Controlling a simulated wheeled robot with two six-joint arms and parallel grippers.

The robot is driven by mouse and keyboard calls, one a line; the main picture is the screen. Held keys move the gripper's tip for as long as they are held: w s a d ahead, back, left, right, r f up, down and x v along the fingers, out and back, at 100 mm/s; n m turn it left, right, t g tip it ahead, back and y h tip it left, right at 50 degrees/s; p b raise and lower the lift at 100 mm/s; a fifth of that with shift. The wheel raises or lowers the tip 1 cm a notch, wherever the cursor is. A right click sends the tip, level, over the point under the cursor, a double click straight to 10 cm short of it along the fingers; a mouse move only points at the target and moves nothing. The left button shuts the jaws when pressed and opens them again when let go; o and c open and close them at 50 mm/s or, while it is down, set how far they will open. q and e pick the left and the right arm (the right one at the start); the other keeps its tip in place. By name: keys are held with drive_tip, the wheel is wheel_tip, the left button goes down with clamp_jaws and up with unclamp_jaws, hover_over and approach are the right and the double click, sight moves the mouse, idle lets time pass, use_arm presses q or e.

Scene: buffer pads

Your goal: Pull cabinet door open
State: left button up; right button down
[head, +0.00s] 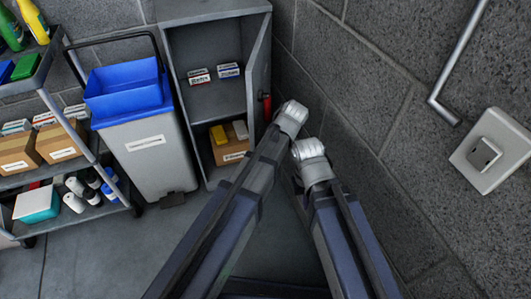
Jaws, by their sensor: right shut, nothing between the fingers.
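The grey cabinet (215,20) stands against the back wall. Its door (258,70) is hinged on the right and stands open, so the shelves inside show. A red handle (266,108) is on the door's outer side, close to its edge. My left gripper (292,114) is just right of the red handle in the picture; its fingers are not clear, and I cannot tell whether it touches the door. My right gripper (309,150) is shut and empty, slightly nearer me, below the left one in the picture and apart from the door.
A grey bin with a blue top (150,150) stands left of the cabinet. A shelf cart (95,150) with boxes and bottles is at the far left. Boxes (233,150) lie inside the cabinet. A block wall with a socket (490,150) and pipe (458,55) closes the right side.

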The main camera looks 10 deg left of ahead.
use_arm(q)
wheel_tip(320, 180, up, 6)
drive_tip(key=p, duration=0.5)
drive_tip(key=shift+r, duration=0.1)
